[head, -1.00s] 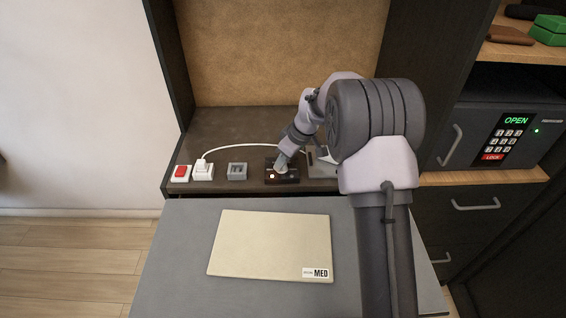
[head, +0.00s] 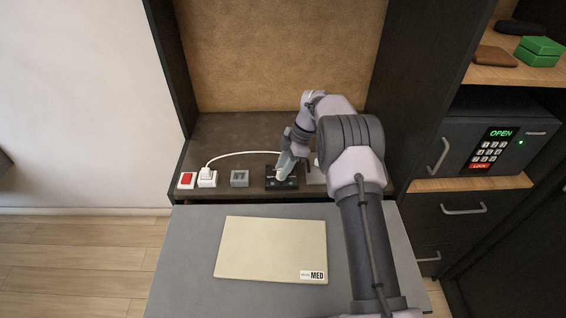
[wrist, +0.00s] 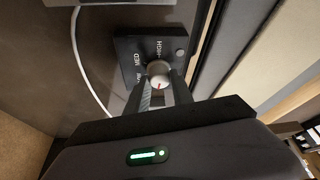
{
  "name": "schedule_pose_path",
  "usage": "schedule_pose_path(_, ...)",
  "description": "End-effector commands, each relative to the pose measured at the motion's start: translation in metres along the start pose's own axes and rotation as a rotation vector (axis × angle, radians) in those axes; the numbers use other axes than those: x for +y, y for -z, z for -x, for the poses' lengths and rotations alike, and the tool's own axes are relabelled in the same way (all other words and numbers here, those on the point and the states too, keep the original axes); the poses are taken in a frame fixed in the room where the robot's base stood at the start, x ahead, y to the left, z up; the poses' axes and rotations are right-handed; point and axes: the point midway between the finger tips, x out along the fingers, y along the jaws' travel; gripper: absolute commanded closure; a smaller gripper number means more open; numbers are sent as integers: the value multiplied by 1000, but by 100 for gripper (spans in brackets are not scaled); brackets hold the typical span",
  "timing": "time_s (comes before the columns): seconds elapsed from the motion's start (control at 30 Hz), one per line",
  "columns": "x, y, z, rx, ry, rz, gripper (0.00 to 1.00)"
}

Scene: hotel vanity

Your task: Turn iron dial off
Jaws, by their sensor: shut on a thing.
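The iron dial is a round silver knob (wrist: 158,70) with a red mark, on a black panel (wrist: 128,50). Printed MED and HIGH show beside the knob; a further label at left is partly covered. The red mark points down toward my wrist, away from HIGH. My gripper (wrist: 161,84) is shut on the knob, one finger on each side. In the head view the black panel (head: 272,184) sits on the counter, with my gripper (head: 284,168) reaching down onto it and hiding the knob. The panel's small lamp (wrist: 180,53) looks grey, unlit.
Left of the panel are a grey socket block (head: 240,178), a white plug with cable (head: 207,177) and a red switch (head: 187,180). A grey board (head: 185,260) with a cream sheet labelled MED (head: 268,245) lies in front. A safe (head: 455,135) reads OPEN at right.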

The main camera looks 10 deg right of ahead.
Motion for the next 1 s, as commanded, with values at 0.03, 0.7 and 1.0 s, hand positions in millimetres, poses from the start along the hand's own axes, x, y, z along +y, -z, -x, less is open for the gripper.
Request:
schedule_pose_path(0.03, 0, 0, 2, -1, 10, 20, 100)
schedule_pose_path(0.7, 1, -1, -1, -2, 60, 144, 100)
schedule_pose_path(1.0, 1, -1, -1, -2, 60, 143, 52)
